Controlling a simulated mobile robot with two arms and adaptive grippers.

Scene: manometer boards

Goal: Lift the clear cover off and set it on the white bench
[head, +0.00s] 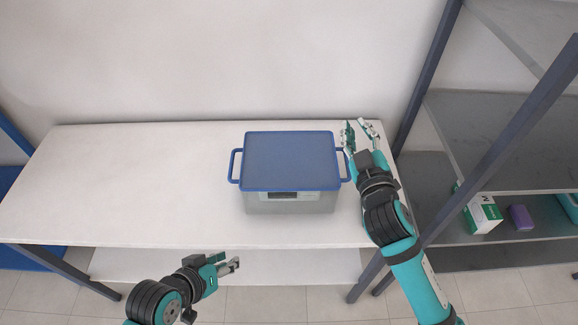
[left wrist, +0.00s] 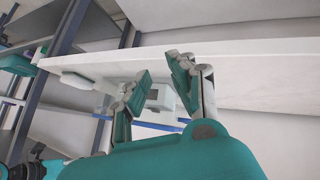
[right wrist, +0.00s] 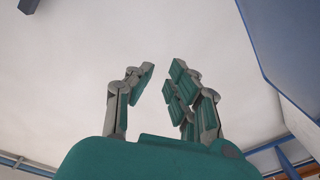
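A grey box (head: 290,203) stands on the white bench (head: 130,180), right of its middle. A blue cover with a loop handle at each side (head: 290,160) sits on it; I see no clear cover. My right gripper (head: 358,129) is open and empty beside the cover's right handle; I cannot tell if they touch. In the right wrist view its fingers (right wrist: 158,75) are apart, with a blue surface at right. My left gripper (head: 228,262) is open and empty in front of the bench, apart from the box. In the left wrist view the grey box (left wrist: 166,97) shows behind its fingers (left wrist: 162,72).
The bench top left of the box is clear. A dark shelf rack (head: 480,150) stands close on the right, with a white and green carton (head: 483,214) and a purple item (head: 521,217) on a shelf. A wall stands behind the bench.

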